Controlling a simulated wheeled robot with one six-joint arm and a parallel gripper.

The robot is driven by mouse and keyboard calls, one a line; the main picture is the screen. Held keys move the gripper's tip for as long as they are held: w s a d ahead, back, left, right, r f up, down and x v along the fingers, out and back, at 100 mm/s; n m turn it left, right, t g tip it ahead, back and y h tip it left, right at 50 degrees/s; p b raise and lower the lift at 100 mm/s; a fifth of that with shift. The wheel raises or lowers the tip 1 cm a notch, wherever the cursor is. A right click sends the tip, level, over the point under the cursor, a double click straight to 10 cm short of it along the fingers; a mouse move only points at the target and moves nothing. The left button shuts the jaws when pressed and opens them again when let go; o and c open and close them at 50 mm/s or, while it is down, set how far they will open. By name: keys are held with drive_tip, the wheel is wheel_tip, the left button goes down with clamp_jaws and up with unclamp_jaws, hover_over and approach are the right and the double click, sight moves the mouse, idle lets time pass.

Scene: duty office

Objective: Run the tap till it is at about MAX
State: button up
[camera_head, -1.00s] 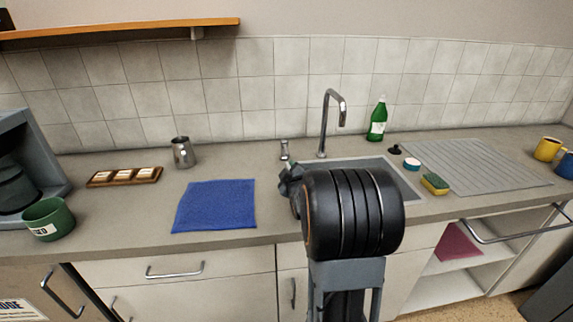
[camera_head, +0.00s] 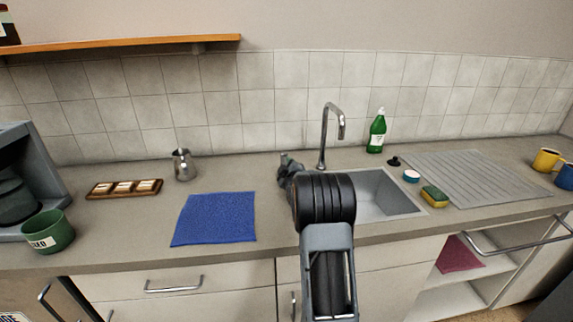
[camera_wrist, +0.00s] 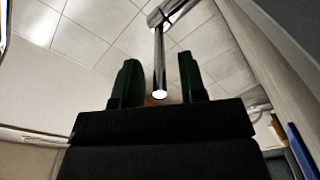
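The chrome tap spout (camera_head: 326,135) stands upright behind the sink (camera_head: 392,196), and I see no water coming from it. My gripper (camera_head: 285,161) is at the sink's left back corner and hides the short chrome tap handle in the head view. In the wrist view my gripper (camera_wrist: 159,76) has its two green fingers apart, on either side of a slim chrome rod (camera_wrist: 159,58), which looks like the tap handle. Gaps show between rod and fingers. I cannot see a MAX mark.
A blue cloth (camera_head: 214,218), metal jug (camera_head: 183,165) and wooden tray (camera_head: 124,195) lie left of the sink. A green mug (camera_head: 50,231) is further left. A green bottle (camera_head: 377,133), sponge (camera_head: 433,197) and ribbed drainer (camera_head: 475,178) are right. A shelf (camera_head: 120,44) hangs upper left.

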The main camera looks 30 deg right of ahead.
drive_tip(key=shift+w+d, duration=0.25)
drive_tip(key=shift+w, duration=0.35)
drive_tip(key=shift+c, duration=0.5)
clamp_jaws()
